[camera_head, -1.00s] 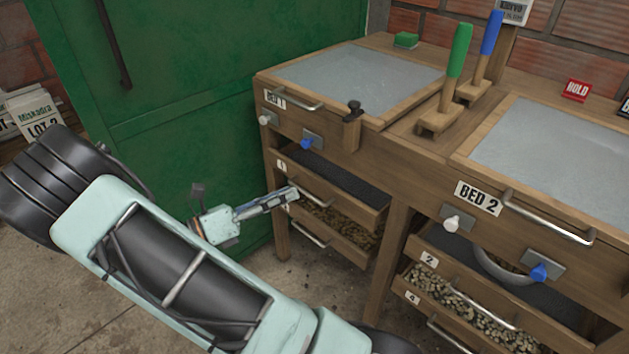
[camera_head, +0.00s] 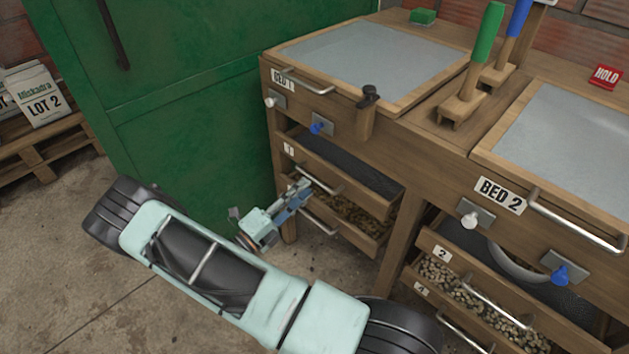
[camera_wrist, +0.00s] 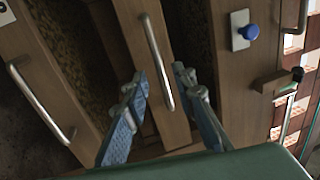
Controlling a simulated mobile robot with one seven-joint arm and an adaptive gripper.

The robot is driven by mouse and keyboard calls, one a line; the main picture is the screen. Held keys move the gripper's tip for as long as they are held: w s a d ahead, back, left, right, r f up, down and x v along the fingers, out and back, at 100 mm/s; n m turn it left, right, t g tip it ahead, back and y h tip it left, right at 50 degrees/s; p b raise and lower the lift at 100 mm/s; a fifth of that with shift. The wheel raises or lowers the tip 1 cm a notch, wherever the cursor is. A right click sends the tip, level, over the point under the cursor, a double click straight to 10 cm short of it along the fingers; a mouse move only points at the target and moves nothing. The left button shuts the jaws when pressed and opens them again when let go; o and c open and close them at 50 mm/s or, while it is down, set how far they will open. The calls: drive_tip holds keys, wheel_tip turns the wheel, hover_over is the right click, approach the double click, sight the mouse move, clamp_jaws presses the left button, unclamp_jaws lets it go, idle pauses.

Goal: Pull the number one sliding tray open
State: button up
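The number one tray (camera_head: 352,187) is under bed 1, its front board carrying a small white "1" label (camera_head: 289,149) and a metal bar handle (camera_head: 315,178). Dark mesh shows behind the board. My gripper (camera_head: 302,188) is at this handle, at the left part of the tray front. In the wrist view, my gripper (camera_wrist: 160,75) is open, with one finger on each side of the tray handle (camera_wrist: 156,60). The handle's near end lies between the fingers, with gaps visible on both sides. Contact with the board cannot be told.
A lower tray (camera_head: 340,222) with its own handle sits just beneath, with beans visible. A blue knob (camera_head: 318,126) and a clamp (camera_head: 368,97) are above. The green cabinet (camera_head: 190,130) stands close on the left. Bean-filled tray 2 (camera_head: 470,270) is to the right. Floor in front is open.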

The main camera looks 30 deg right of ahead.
sight(314, 178)
drive_tip(key=x, duration=0.5)
drive_tip(key=shift+b, duration=0.35)
clamp_jaws()
